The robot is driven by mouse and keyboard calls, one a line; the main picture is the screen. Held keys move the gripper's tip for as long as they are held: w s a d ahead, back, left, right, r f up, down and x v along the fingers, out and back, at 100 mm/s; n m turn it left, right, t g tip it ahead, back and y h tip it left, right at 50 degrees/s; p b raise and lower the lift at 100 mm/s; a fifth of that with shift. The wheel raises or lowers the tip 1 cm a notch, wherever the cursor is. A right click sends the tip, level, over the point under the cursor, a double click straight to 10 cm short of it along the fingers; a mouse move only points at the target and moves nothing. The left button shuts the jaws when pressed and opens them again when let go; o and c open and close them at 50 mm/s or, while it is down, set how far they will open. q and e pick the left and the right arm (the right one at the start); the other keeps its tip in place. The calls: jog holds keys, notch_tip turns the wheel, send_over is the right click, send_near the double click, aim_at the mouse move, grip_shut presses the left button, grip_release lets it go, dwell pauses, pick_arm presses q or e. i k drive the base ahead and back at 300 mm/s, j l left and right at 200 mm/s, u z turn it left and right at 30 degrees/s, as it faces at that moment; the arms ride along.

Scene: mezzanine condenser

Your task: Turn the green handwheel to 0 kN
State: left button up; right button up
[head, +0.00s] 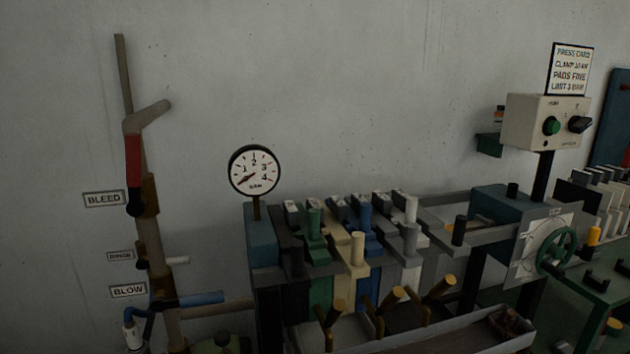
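The green handwheel (557,250) is at the right of the head view, on the front of a blue block (500,207). A white dial plate (528,243) with a round scale sits behind the wheel. The plate's marks are too small to read, so I cannot tell the wheel's setting. Neither of my grippers is in view, and nothing is touching the wheel.
A row of coloured upright plates (320,270) with pegs stands left of the wheel. A grey tray (450,335) lies below. A control box (545,122) with a green button stands above. A pressure gauge (254,170) and valve pipes (150,235) are further left.

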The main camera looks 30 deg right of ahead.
aim_at(553, 250)
jog(key=z, duration=2.35)
jog(key=i+l, duration=0.2)
jog(key=l, duration=0.15)
jog(key=i+l+u, duration=0.15)
jog(key=l, duration=0.2)
jog(key=i+l, duration=0.15)
jog(key=l, duration=0.25)
jog(key=i+l+u, duration=0.1)
jog(key=l, duration=0.25)
jog(key=i+l, duration=0.2)
jog(key=l, duration=0.2)
jog(key=i+l+u, duration=0.15)
jog(key=l, duration=0.2)
